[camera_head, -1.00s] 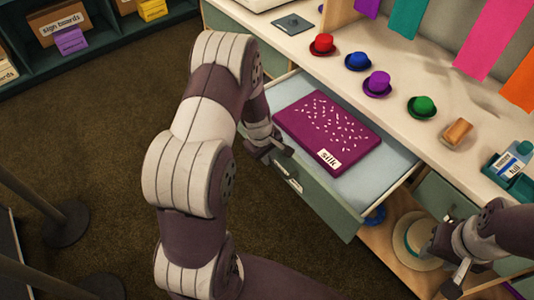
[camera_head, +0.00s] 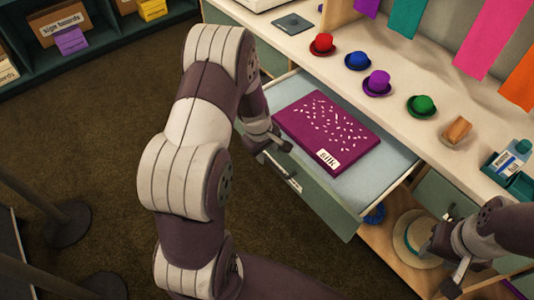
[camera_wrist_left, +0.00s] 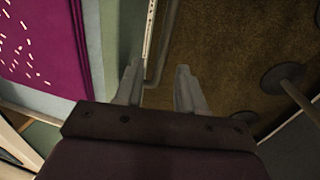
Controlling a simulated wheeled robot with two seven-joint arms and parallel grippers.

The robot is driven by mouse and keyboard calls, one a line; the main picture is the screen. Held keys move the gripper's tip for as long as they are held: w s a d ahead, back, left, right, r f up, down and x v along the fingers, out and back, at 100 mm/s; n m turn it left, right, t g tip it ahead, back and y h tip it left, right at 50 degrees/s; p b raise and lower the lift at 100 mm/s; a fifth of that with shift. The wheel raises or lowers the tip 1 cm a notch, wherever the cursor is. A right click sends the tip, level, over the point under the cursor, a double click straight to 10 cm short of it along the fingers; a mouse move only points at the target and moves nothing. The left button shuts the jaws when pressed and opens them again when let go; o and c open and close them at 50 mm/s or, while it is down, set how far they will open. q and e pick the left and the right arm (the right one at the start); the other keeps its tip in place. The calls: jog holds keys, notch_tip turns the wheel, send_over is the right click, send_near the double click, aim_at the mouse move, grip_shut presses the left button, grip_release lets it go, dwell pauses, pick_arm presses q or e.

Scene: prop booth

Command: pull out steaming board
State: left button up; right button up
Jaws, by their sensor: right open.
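The steaming board (camera_head: 352,188), a pale blue pull-out surface behind a grey-green front (camera_head: 322,200), stands out from the counter. A folded purple cloth (camera_head: 322,120) with white flecks and a "silk" label lies on it. The cloth also shows in the left wrist view (camera_wrist_left: 40,45). A pale handle (camera_head: 293,184) is on the front. My left gripper (camera_head: 277,147) is by the front's left part, its fingers apart. In the left wrist view my left gripper (camera_wrist_left: 160,88) has floor visible between its fingers. My right gripper (camera_head: 452,270) is open at the lower right.
Red (camera_head: 322,44), blue (camera_head: 358,61), purple (camera_head: 377,82) and green (camera_head: 422,105) small hats line the counter (camera_head: 300,48). A straw hat (camera_head: 408,238) is on the shelf below, by my right gripper. Post bases (camera_head: 68,222) stand on the floor at left. Carpet is clear before the board.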

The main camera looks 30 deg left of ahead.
pick_arm(q)
notch_tip(320, 180, up, 10)
jog(key=s+p, duration=0.1)
jog(key=shift+s+a, duration=0.3)
jog(key=shift+s, duration=0.1)
jog(key=s+d+r+m+p, duration=0.7)
jog(key=s+d+r+m, duration=0.3)
jog(key=s+r+m, duration=0.2)
jog(key=shift+m+g+y, duration=0.3)
jog(key=shift+m+y, duration=0.1)
jog(key=shift+m, duration=0.5)
